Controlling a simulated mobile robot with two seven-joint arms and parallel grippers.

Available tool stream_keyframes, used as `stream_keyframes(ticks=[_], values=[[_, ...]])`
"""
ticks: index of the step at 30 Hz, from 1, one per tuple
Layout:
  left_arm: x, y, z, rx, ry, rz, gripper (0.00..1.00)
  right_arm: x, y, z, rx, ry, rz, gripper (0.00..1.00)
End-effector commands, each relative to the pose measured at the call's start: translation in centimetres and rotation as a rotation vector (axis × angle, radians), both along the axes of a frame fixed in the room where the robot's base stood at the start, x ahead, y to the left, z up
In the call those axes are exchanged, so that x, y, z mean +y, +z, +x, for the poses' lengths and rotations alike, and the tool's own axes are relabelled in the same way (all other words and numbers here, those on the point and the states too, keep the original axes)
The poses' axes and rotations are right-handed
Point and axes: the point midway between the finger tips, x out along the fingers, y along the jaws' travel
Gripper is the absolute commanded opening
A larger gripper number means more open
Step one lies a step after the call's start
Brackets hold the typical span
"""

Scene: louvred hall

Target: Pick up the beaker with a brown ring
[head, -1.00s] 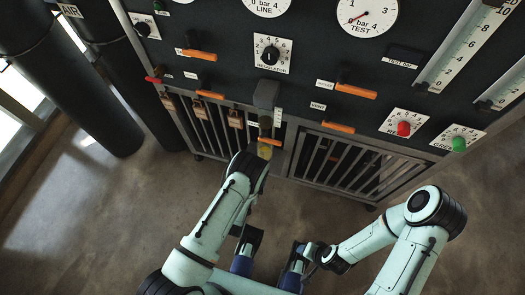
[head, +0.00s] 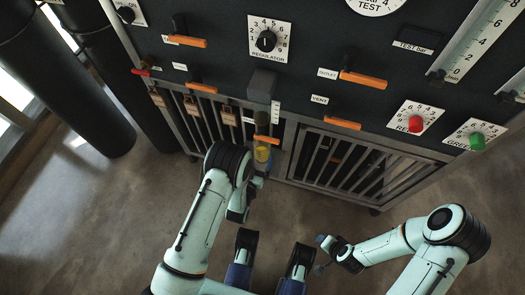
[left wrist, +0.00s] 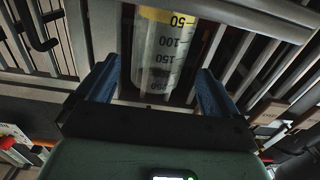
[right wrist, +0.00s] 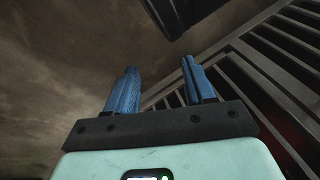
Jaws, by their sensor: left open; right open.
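A clear graduated beaker (left wrist: 163,55) with dark numbers and a yellow band shows in the left wrist view; I see no clearly brown ring. Its yellow part (head: 262,154) shows in the head view just beyond my left wrist, below the grey box on the panel. My left gripper (left wrist: 157,70) is open. Its blue fingers lie on either side of the beaker, with gaps on both sides. In the head view my left wrist hides much of the beaker. My right gripper (right wrist: 160,66) is open and empty, over bare floor beside the panel's lower grille.
The dark panel (head: 225,65) carries orange handles (head: 342,123), a regulator dial (head: 268,40) and red (head: 415,123) and green (head: 477,141) knobs. Barred grilles (head: 345,165) run below it. Dark columns (head: 85,95) stand at the left. The floor (head: 100,220) is bare.

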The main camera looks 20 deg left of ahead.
Motion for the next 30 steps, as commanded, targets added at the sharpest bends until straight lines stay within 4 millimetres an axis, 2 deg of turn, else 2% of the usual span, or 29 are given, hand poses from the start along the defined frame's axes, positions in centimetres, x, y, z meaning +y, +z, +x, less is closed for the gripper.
stream_keyframes(ticks=[7,16,25,26,30], values=[[-0.1,0.0,1.9,-0.001,0.0,0.0,0.95,-0.2,-0.8,-0.4,0.016,-0.003,-0.002,0.54],[-0.5,0.0,6.1,-0.001,0.0,0.0,0.95,-0.6,-3.3,-3.1,0.107,-0.008,0.003,0.54],[-0.5,0.2,6.6,0.001,0.001,0.0,0.95,-0.6,-3.4,-3.4,0.116,-0.008,0.003,0.54],[-0.5,0.2,6.6,0.001,0.001,0.0,0.88,-0.6,-3.4,-3.4,0.116,-0.008,0.003,0.54],[-0.5,0.2,6.6,0.001,0.001,0.0,0.43,-0.6,-3.4,-3.4,0.116,-0.008,0.003,0.54]])
